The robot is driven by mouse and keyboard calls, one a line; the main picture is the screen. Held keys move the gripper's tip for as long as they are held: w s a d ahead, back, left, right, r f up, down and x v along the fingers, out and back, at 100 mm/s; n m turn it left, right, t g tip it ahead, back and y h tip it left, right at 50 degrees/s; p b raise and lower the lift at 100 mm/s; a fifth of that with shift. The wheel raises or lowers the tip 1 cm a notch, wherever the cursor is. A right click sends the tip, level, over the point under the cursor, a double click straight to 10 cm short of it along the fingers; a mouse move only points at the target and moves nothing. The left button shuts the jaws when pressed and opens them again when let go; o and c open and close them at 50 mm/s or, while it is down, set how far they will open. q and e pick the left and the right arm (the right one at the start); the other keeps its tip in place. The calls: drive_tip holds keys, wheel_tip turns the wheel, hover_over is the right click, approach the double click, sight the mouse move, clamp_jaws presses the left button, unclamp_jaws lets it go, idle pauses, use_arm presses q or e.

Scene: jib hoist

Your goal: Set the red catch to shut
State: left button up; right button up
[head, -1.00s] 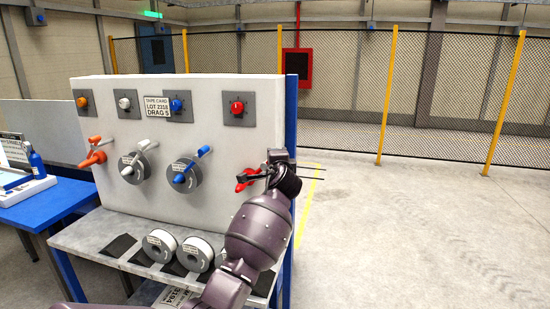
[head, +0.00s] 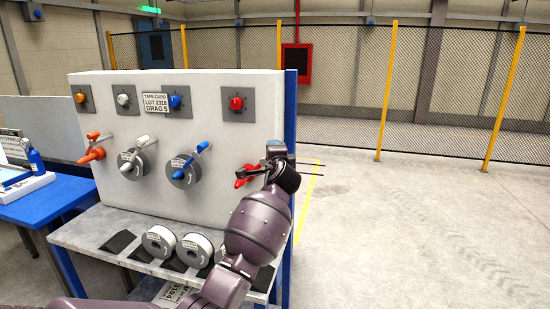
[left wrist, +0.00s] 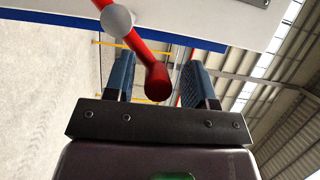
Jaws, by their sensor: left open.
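The red catch, a red lever (head: 246,176) on a pivot, sits low at the right end of the white panel in the head view, partly hidden by my left gripper (head: 264,172). In the left wrist view the red lever (left wrist: 140,46) runs from a grey round pivot cap down to a thick rounded end. My left gripper (left wrist: 158,78) is open, and the lever's end lies between its two blue-padded fingers, with gaps on both sides. My right gripper is in neither view.
A red knob (head: 236,103) is above the lever on the panel (head: 215,140). Orange (head: 92,152), white (head: 133,158) and blue (head: 188,160) levers stand to the left. Tape rolls (head: 195,250) lie on the shelf below. Open floor lies to the right.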

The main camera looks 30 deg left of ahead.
use_arm(q)
drive_tip(key=b+v, duration=0.1)
drive_tip(key=v, duration=0.9)
drive_tip(key=shift+s, duration=0.25)
drive_tip(key=shift+d, duration=0.1)
drive_tip(key=d+r+n+t+h, duration=0.1)
drive_tip(key=d+n+t+h, duration=0.2)
drive_tip(key=d+t+h, duration=0.15)
drive_tip(key=s+d+f+n+g+h, duration=0.1)
drive_tip(key=s+d+f+n+h, duration=0.15)
drive_tip(key=f, duration=0.45)
drive_tip(key=s+d+f+n+h, duration=0.1)
drive_tip(key=s+f+h, duration=0.25)
drive_tip(key=f, duration=0.35)
drive_tip(key=s+a+f+n+g, duration=0.3)
drive_tip(key=s+f+g, duration=0.3)
drive_tip(key=s+f, duration=2)
drive_tip(key=s, duration=0.3)
drive_tip(key=shift+a, duration=0.2)
drive_tip(key=shift+r, duration=0.1)
